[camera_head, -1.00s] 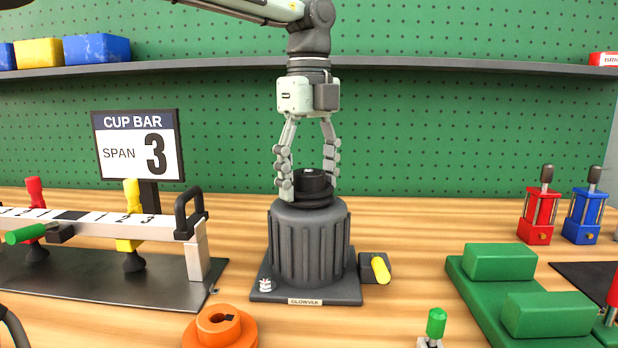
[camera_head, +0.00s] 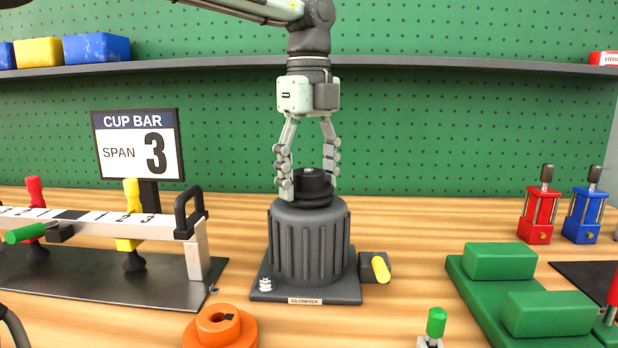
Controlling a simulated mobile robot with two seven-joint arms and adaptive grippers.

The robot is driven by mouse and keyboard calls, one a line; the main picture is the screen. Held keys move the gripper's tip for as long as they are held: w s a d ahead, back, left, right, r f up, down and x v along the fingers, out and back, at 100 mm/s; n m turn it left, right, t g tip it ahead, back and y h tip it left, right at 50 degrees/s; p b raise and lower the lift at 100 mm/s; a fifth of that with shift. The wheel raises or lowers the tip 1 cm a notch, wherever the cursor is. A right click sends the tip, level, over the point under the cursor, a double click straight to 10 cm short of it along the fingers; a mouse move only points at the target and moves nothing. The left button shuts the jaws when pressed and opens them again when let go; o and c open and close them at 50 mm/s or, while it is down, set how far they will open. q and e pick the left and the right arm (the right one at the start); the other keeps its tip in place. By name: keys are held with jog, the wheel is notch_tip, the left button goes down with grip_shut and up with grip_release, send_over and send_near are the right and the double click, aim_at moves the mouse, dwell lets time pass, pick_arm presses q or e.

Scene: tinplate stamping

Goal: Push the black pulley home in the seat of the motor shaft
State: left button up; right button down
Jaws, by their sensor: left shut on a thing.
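The black pulley (camera_head: 311,186) is at the top of the dark grey ribbed motor (camera_head: 308,243), upright over its shaft. My left gripper (camera_head: 308,185) points straight down from above, with its fingers on both sides of the pulley's upper hub, shut on it. The pulley's wider lower flange sits at or just above the motor's top; I cannot tell whether a gap is left. The shaft and its seat are mostly hidden by the pulley. The motor stands on a dark base with a name plate.
An orange pulley (camera_head: 220,328) lies at the front, left of the motor base. A cup bar (camera_head: 90,222) on a dark plate stands at left. A dark block with a yellow lever (camera_head: 380,268) adjoins the base. A green fixture (camera_head: 520,290) is at right.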

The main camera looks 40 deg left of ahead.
pick_arm(q)
jog(key=o, duration=1.6)
jog(key=shift+o, duration=0.2)
notch_tip(320, 180, up, 12)
dwell(0.8)
